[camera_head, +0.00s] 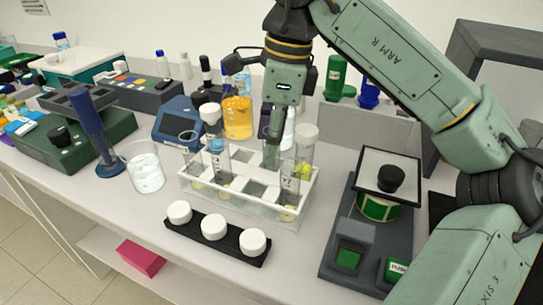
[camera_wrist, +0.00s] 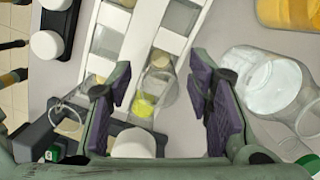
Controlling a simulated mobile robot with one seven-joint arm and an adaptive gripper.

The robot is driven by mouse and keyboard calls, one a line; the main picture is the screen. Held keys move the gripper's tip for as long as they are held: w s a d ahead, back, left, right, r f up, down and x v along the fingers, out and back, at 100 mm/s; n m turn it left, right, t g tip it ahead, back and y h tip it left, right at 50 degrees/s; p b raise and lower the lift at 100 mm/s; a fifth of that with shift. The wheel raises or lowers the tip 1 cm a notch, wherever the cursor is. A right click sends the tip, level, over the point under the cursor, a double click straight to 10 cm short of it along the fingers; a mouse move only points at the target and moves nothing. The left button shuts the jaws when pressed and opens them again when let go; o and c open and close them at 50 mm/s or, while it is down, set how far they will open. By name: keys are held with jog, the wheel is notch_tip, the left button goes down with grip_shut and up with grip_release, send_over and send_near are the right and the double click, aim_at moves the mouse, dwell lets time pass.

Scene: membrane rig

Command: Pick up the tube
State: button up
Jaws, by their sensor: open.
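A white rack (camera_head: 247,215) stands mid-bench and holds several clear tubes. A capped tube (camera_head: 304,154) with yellow contents stands at its right end, its white cap on top. In the wrist view a tube with yellow contents (camera_wrist: 147,104) shows between my fingers, with a white cap (camera_wrist: 135,143) below it. My gripper (camera_head: 272,158) points down over the rack, to the left of the capped tube in the head view. Its dark finger pads (camera_wrist: 163,98) are wide apart, with nothing held.
A black strip with three white caps (camera_head: 215,228) lies in front of the rack. A beaker (camera_head: 144,168) and blue cylinder (camera_head: 92,130) stand left. An orange-filled bottle (camera_head: 238,117) stands behind. A dark device (camera_head: 350,235) with a black knob (camera_head: 391,178) stands right.

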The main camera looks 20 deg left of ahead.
jog(key=shift+c, duration=0.2)
jog(key=c, duration=0.9)
jog(key=shift+o, duration=0.2)
jog(key=shift+r, duration=0.1)
